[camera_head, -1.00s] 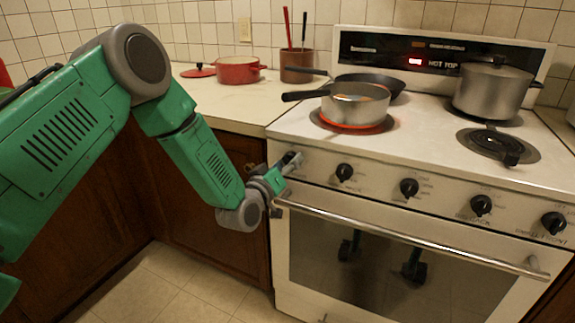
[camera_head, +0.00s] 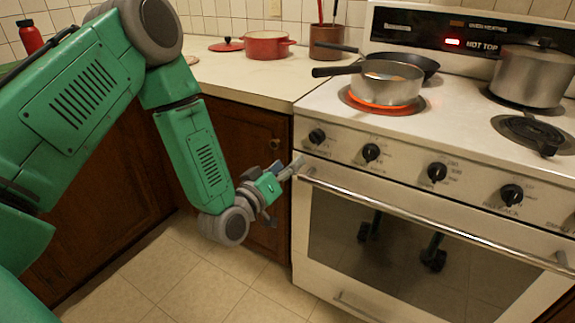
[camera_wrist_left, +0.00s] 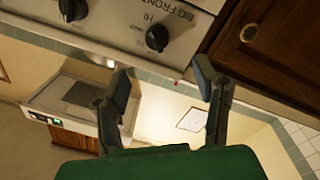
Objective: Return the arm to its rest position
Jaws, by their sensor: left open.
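My green left arm comes in from the left in the head view and bends down in front of the cabinet corner. My left gripper (camera_head: 287,172) is beside the stove's front left corner, near the left end of the oven handle (camera_head: 430,215). In the left wrist view the two fingers (camera_wrist_left: 168,95) are spread apart with nothing between them. I cannot tell in the head view whether the fingertips touch the stove. My right gripper is not in view.
The stove (camera_head: 440,140) has several knobs in front. A saucepan (camera_head: 390,82) sits on a glowing red burner, with a dark skillet (camera_head: 415,62) behind. A large pot (camera_head: 530,75) stands at right. A red pot (camera_head: 267,45) is on the counter. The floor (camera_head: 185,270) is clear.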

